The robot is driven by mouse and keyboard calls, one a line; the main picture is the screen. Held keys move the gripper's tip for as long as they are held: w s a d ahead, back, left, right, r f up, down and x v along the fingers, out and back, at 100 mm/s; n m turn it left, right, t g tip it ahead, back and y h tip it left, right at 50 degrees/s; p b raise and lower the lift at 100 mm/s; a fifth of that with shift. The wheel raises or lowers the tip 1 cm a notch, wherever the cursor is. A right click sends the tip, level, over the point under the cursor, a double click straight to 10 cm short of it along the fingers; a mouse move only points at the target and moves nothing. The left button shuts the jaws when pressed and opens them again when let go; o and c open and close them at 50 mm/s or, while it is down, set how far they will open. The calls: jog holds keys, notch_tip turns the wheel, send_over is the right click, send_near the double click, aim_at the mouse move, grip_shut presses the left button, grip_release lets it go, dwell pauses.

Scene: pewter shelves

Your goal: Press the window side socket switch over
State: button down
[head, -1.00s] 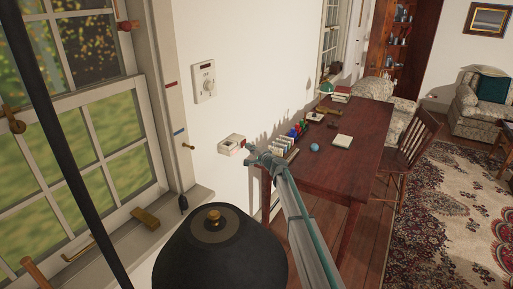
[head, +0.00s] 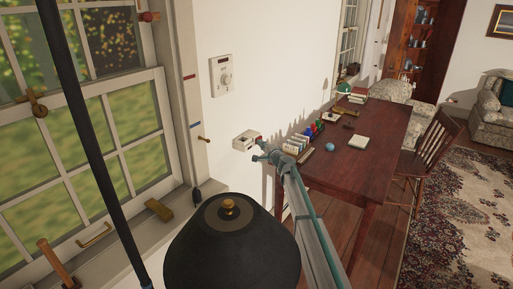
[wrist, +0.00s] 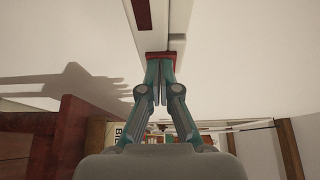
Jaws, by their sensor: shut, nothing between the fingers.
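The white socket (head: 246,140) is a small box on the white wall beside the window, above the near end of the desk. A red part shows on its right side. My gripper (head: 259,157) is at the socket's lower right, with its fingers together and empty. In the wrist view, the closed fingertips (wrist: 160,64) meet the lower edge of a red piece (wrist: 163,55) at the end of the pale socket body (wrist: 173,22). I cannot tell whether they touch or press it. A second dark red strip (wrist: 141,14) shows further up.
A white dial panel (head: 221,77) is on the wall above the socket. A black lamp shade (head: 228,250) stands close in front, with a dark pole at left. The wooden desk (head: 375,143) holds books and small items at right. The window (head: 85,140) is at left.

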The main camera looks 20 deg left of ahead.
jog(key=b+v, duration=0.4)
jog(key=v, duration=0.9)
jog(key=shift+s, duration=0.15)
